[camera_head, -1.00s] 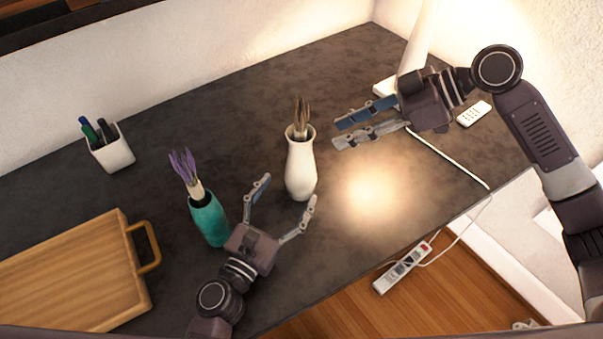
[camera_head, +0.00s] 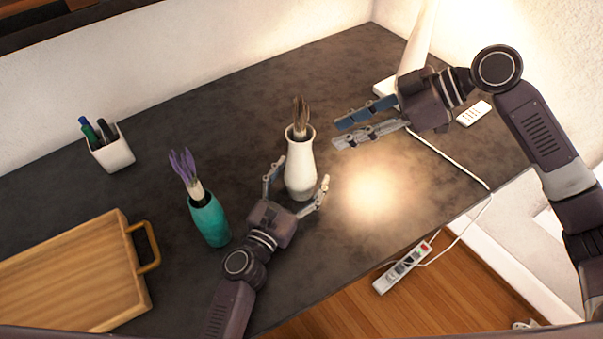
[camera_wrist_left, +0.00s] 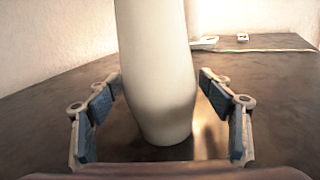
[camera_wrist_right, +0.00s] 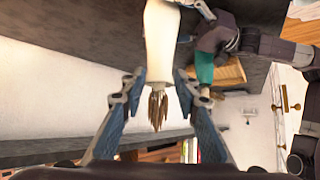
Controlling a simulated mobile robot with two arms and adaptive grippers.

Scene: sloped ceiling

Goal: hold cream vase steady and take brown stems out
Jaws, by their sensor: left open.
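The cream vase (camera_head: 300,172) stands upright on the dark table, with brown stems (camera_head: 301,114) rising from its mouth. My left gripper (camera_head: 297,186) is open, its fingers on either side of the vase's lower body. In the left wrist view the vase (camera_wrist_left: 158,75) stands between the fingers, with a visible gap on the right side. My right gripper (camera_head: 341,134) is open and empty, to the right of the stems in the head view. In the right wrist view the stems (camera_wrist_right: 158,108) and vase (camera_wrist_right: 160,45) appear beyond and between its open fingers.
A teal vase (camera_head: 209,220) with purple flowers (camera_head: 184,168) stands left of my left gripper. A white pen cup (camera_head: 112,153) and a wooden board (camera_head: 70,275) are further left. A lamp base (camera_head: 385,87), white cable (camera_head: 450,160) and power strip (camera_head: 402,267) are at right.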

